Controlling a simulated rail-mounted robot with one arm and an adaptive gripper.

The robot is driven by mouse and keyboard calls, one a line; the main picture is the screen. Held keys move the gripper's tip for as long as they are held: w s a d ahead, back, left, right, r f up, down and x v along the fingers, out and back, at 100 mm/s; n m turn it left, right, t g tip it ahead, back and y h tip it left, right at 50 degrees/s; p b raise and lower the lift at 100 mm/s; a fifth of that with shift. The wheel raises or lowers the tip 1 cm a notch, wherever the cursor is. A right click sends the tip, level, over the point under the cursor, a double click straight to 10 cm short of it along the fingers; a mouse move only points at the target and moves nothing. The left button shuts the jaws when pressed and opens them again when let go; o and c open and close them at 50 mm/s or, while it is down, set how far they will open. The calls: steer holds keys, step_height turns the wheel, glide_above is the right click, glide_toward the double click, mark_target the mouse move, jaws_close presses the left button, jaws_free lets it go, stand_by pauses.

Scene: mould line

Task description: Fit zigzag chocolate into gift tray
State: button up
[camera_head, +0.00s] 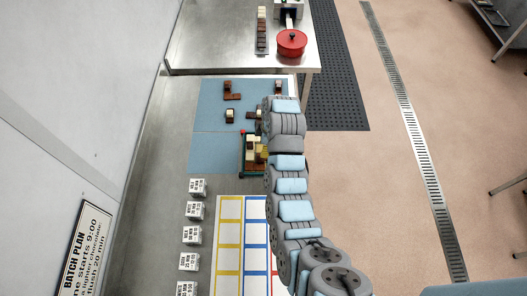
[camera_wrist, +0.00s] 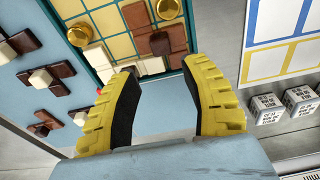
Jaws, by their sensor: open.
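In the head view the tray (camera_head: 242,152) is partly hidden by my arm. Loose brown pieces with cream blocks lie left of the tray in the wrist view, one of them an angular brown piece (camera_wrist: 56,74). I cannot tell which piece is the zigzag chocolate. My gripper (camera_wrist: 162,67) is open, its yellow fingers apart with nothing seen between them, close to the tray's near edge.
Loose chocolates (camera_head: 231,96) lie on the blue mat (camera_head: 208,116). A sheet with yellow and blue boxes (camera_head: 230,207) and several labelled white cubes (camera_head: 194,209) are nearer. A steel table (camera_head: 215,52) with a red pot (camera_head: 291,43) stands at the back.

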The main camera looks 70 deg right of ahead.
steer(key=shift+s+r+p, duration=0.2)
steer(key=shift+r+p, duration=0.85)
steer(key=shift+r, duration=0.45)
